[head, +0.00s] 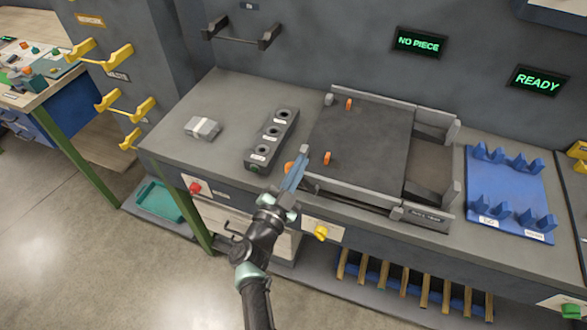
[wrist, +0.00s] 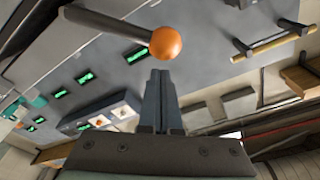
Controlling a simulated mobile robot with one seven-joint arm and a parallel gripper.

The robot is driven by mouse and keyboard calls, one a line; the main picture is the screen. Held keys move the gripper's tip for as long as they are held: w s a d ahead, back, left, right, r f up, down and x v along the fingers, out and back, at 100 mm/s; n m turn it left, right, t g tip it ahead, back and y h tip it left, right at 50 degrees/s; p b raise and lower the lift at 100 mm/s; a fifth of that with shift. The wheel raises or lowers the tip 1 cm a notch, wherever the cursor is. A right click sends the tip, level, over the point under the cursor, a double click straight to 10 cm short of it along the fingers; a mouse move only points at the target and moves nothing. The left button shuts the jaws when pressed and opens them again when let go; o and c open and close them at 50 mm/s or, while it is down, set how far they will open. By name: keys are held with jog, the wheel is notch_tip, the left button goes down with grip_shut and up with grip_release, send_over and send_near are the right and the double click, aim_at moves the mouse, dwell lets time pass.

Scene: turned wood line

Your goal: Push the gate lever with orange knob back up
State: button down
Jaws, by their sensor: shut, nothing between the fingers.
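The gate lever's orange knob (wrist: 165,43) shows large in the wrist view, on the end of a dark rod (wrist: 112,22) that comes in from the upper left. My gripper (wrist: 160,75) is shut and empty, its fingertips just below the knob in that picture. I cannot tell whether they touch it. In the head view my gripper (head: 298,163) is at the front left corner of the dark fixture plate (head: 360,140). An orange knob (head: 288,167) shows beside its fingertips there, partly hidden by them.
A block with several round holes (head: 271,140) and a small grey piece (head: 202,128) stand left on the bench. A blue cradle board (head: 508,190) lies to the right. Two small orange parts (head: 327,157) (head: 349,103) stand on the plate. Wall displays read "NO PIECE" (head: 418,42) and "READY" (head: 538,81).

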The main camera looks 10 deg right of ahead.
jog(key=s+d+r+p+v, duration=0.1)
jog(key=v, duration=0.8)
jog(key=shift+s+a+r, duration=0.2)
jog(key=shift+a+r, duration=0.1)
jog(key=w+a+r+n+t+y, duration=0.2)
jog(key=a+r+n+t+y, duration=0.15)
jog(key=r, duration=0.85)
jog(key=w+a+r+n+t+y, duration=0.2)
jog(key=a+r+t+y, duration=0.15)
jog(key=r, duration=0.85)
jog(key=w+a+r+n+t+y, duration=0.2)
jog(key=a+r+t+y, duration=0.15)
jog(key=r, duration=0.85)
jog(key=s+r+n+t+y, duration=0.1)
jog(key=s+r+n+y, duration=0.25)
jog(key=r, duration=0.45)
jog(key=s+r+n+t+y, duration=0.1)
jog(key=s+r+n+y, duration=0.1)
jog(key=s+r+n, duration=0.45)
jog(key=s+d+r+m+h, duration=0.3)
jog(key=s+r, duration=0.5)
jog(key=r, duration=0.1)
jog(key=shift+d+h, duration=0.2)
jog(key=shift+h, duration=0.2)
